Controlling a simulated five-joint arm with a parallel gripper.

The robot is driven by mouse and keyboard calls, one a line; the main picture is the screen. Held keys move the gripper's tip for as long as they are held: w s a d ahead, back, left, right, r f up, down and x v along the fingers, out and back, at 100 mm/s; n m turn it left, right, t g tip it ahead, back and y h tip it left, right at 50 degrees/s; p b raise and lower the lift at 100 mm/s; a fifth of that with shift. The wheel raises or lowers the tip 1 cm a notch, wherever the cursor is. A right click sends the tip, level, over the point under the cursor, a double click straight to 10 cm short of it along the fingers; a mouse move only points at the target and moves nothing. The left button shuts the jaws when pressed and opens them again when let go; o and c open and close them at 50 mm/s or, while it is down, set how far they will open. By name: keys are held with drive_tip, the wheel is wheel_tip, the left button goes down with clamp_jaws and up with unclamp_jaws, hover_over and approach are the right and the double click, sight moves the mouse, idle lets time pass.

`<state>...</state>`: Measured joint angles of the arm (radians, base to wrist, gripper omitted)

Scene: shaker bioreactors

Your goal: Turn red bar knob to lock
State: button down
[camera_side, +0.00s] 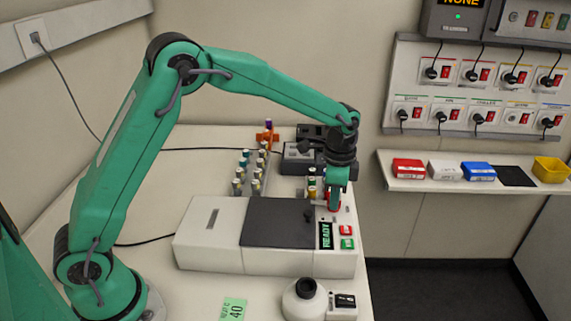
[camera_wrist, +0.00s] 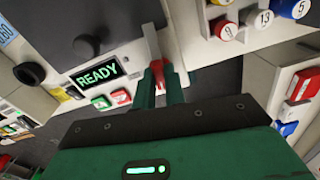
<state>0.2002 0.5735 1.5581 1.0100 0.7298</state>
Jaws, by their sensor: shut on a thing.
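The red bar knob (camera_wrist: 167,73) is between the two green fingers of my gripper (camera_wrist: 164,86) in the wrist view. The fingers are shut on it and cover part of its sides. In the side view, red shows at the fingertips of my gripper (camera_side: 335,202), which points down at the right rear part of the white shaker bioreactor (camera_side: 208,240). The full angle of the bar is hard to tell. The shaker's dark lid (camera_side: 275,232) lies flat and looks closed. Its display (camera_wrist: 97,73) reads READY.
A red button (camera_side: 346,230) and a green button (camera_side: 347,244) sit near the display. A dark knob (camera_side: 308,214) stands up at the lid. A rack of vials (camera_side: 248,173) and a dark device (camera_side: 297,158) stand behind. A round white vessel (camera_side: 304,301) stands in front.

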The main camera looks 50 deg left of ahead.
drive_tip(key=shift+r+n, duration=0.15)
drive_tip(key=shift+n, duration=0.65)
drive_tip(key=c, duration=1.5)
unclamp_jaws()
drive_tip(key=shift+o, duration=0.2)
drive_tip(key=shift+r, duration=3.9)
